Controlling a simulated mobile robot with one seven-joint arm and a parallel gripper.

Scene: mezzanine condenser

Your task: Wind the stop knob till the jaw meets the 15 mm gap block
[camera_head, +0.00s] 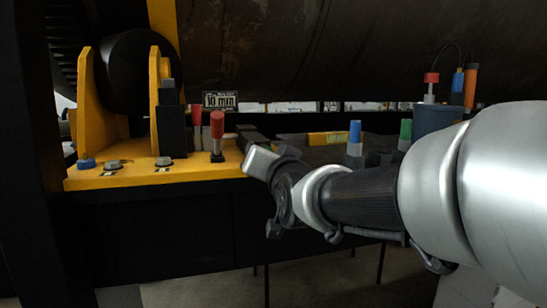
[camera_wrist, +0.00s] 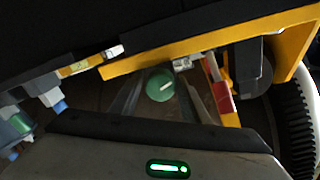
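The green round knob (camera_wrist: 160,86) with a pale mark shows in the middle of the wrist view, which I take as the stop knob. My gripper (camera_wrist: 165,92) has its two dark fingers apart, one on each side of the knob. A small gap seems to show beside the knob, and I cannot tell whether either finger touches it. In the head view my gripper (camera_head: 262,160) reaches to the right end of the yellow fixture (camera_head: 200,171), and its hand hides the knob. A sign (camera_head: 219,100) there seems to read 10 mm. I cannot pick out the jaw or the 15 mm gap block.
Red-handled tools (camera_head: 217,124) stand on the yellow fixture. Blue-topped (camera_head: 355,132) and green-topped (camera_head: 405,129) pieces stand right of my gripper, near a grey pot (camera_head: 437,118) of tools. A large dark cylinder (camera_head: 330,50) hangs over the bench. In the wrist view a yellow bar (camera_wrist: 215,40) lies close above the knob.

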